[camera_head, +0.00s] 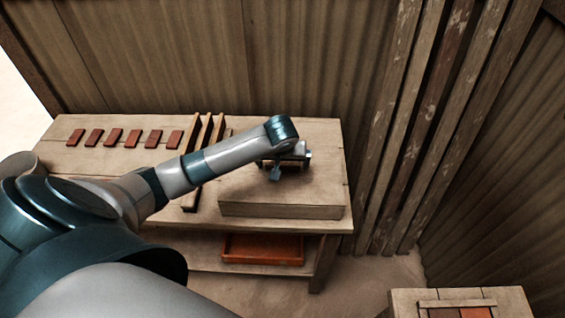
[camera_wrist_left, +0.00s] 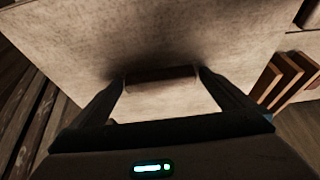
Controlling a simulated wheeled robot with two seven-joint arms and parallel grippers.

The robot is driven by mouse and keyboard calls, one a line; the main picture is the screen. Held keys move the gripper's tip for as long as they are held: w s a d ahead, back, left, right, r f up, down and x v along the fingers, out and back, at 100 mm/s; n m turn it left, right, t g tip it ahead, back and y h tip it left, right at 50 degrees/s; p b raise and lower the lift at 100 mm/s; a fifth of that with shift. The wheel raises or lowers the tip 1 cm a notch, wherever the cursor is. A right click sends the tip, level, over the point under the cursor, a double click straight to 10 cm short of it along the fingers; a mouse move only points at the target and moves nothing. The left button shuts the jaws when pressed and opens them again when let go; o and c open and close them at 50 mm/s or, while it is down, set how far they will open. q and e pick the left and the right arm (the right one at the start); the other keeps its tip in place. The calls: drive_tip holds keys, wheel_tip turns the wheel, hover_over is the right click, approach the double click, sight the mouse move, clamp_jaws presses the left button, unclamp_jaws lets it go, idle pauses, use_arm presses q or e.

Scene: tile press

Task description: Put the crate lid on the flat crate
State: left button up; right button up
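A thick pale wooden slab (camera_head: 280,207) lies on the right part of the long table; I cannot tell whether it is the crate lid. My left gripper (camera_head: 284,166) is over its upper face, pointing down. In the left wrist view, my left fingers (camera_wrist_left: 161,76) are wide apart. A short wooden bar (camera_wrist_left: 161,77) on a pale wooden face spans between the fingertips; I cannot tell whether they press on its ends. A low wooden frame with red tiles (camera_head: 462,312), perhaps the flat crate, is cut off at the bottom right. My right gripper is not in view.
Several red tiles (camera_head: 113,137) lie in a row on the left of the table (camera_head: 70,160). Upright wooden slats (camera_head: 204,150) stand between them and the slab. An orange tray (camera_head: 262,249) sits on the shelf below. Wooden walls close off the back and right.

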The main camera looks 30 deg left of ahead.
use_arm(q)
drive_tip(key=shift+r, duration=0.1)
drive_tip(key=shift+s+d+r+b, duration=0.15)
drive_tip(key=shift+r+b, duration=0.15)
drive_tip(key=shift+r, duration=0.1)
drive_tip(key=b+v, duration=0.2)
drive_tip(key=v, duration=0.9)
